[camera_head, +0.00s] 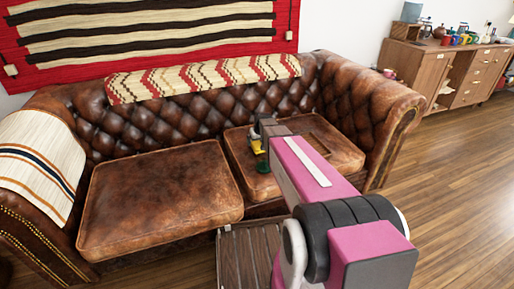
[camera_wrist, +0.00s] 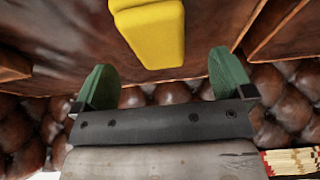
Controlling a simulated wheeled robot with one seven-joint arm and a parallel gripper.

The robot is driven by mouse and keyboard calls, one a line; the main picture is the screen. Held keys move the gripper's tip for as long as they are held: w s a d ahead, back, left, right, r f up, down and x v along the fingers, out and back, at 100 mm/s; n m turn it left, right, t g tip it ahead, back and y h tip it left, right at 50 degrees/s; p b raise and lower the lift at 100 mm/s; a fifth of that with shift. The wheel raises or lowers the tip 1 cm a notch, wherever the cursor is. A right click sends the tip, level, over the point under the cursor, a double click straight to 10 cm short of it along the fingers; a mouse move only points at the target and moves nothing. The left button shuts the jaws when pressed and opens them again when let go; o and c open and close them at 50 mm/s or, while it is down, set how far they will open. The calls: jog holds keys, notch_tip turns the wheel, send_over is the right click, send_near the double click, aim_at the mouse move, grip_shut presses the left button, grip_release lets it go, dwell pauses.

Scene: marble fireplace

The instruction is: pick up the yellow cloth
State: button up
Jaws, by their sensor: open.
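The yellow cloth (camera_wrist: 152,34) looks like a thick, folded block with rounded edges in the wrist view. It lies on the right brown leather seat cushion (camera_head: 240,145) of the sofa. In the head view only a small yellow patch (camera_head: 256,146) of it shows beside my gripper; my arm hides the rest. My gripper (camera_wrist: 164,78) has two green fingers spread wide apart with nothing between them. The cloth is just beyond the fingertips, roughly centred on the gap and apart from both fingers.
A brown wooden tray-like thing (camera_head: 318,143) lies on the same cushion, partly behind my arm. The tufted backrest (camera_head: 215,115) rises behind, with a patterned throw (camera_head: 205,77) on top. The left cushion (camera_head: 160,200) is bare. A slatted wooden surface (camera_head: 245,255) stands in front.

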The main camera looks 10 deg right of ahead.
aim_at(257, 144)
jog(key=shift+x, duration=2.3)
jog(key=shift+d+f, duration=0.1)
jog(key=shift+f, duration=0.1)
jog(key=c, duration=1)
